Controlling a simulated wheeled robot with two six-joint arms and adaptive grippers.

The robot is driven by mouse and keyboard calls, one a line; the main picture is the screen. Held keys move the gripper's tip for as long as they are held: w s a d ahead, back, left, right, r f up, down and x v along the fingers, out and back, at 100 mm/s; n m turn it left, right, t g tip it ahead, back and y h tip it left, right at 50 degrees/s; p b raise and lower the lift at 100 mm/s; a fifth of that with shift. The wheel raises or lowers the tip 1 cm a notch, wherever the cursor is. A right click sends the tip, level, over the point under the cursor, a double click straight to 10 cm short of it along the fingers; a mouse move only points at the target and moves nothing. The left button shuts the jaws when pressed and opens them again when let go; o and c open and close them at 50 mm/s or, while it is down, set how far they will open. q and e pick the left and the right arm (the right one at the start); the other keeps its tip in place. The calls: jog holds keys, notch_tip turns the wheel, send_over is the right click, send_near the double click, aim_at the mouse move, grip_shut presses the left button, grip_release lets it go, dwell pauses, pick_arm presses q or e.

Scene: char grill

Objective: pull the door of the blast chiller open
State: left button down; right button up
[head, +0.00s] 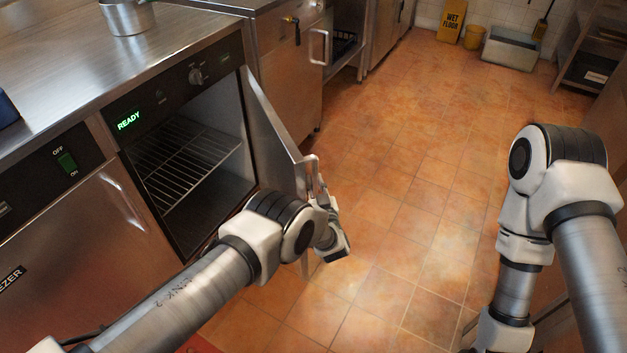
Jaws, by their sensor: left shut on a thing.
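The blast chiller (190,140) stands at the left under the steel counter, with a green READY display on its dark panel. Its steel door (268,115) stands well open, swung out to the right, and the wire shelf (185,165) inside shows. My left gripper (318,188) is at the door's free edge, shut on the door handle (312,165). My left wrist covers part of the handle and the door's lower part. My right arm comes in at the right, but its gripper is out of the picture.
A freezer front (85,225) with its own handle is left of the chiller. A steel pot (128,17) stands on the counter. A yellow wet floor sign (452,22), bucket (474,37) and grey bin (511,48) are at the back. The tiled floor right of the door is clear.

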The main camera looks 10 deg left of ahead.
pick_arm(q)
jog(key=shift+a, duration=0.1)
jog(key=c, duration=1.1)
grip_release()
jog(key=shift+w, duration=0.1)
